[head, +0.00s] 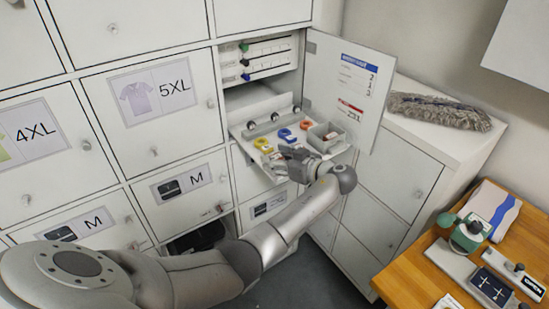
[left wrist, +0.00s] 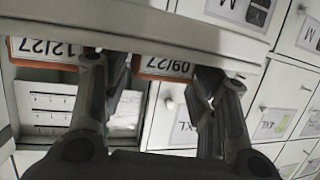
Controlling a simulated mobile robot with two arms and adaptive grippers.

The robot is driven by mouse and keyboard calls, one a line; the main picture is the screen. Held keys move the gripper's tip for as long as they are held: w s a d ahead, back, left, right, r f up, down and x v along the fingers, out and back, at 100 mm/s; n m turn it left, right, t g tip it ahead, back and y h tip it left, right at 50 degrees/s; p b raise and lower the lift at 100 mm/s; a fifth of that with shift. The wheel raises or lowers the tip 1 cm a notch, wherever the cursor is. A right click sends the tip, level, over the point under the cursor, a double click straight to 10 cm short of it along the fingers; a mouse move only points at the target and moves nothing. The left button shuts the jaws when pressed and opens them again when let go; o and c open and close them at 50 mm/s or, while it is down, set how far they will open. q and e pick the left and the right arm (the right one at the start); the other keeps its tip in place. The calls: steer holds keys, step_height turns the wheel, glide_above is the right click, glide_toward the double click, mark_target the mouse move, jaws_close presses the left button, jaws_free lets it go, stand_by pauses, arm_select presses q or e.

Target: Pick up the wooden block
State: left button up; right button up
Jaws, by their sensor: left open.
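I cannot clearly make out a wooden block in either view. A small brownish item (head: 331,135) lies in a grey bin (head: 316,143) on the pulled-out white shelf (head: 240,130); it is too small to identify. My left gripper (head: 290,153) is at the front edge of this shelf, beside the yellow and blue rings. In the left wrist view my left gripper (left wrist: 155,65) is open, its two dark fingers apart with no held object visible between them. My right gripper is not in view.
An open locker door (head: 352,85) stands right of the shelf. Yellow rings (head: 262,144) and a blue ring (head: 286,134) lie on the shelf. Orange-framed date tags (left wrist: 165,66) show near the fingers. A wooden table (head: 405,277) with tools stands at lower right.

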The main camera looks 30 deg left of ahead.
arm_select(q)
steer(key=shift+d, duration=0.1)
steer(key=c, duration=0.5)
steer(key=shift+r, duration=0.1)
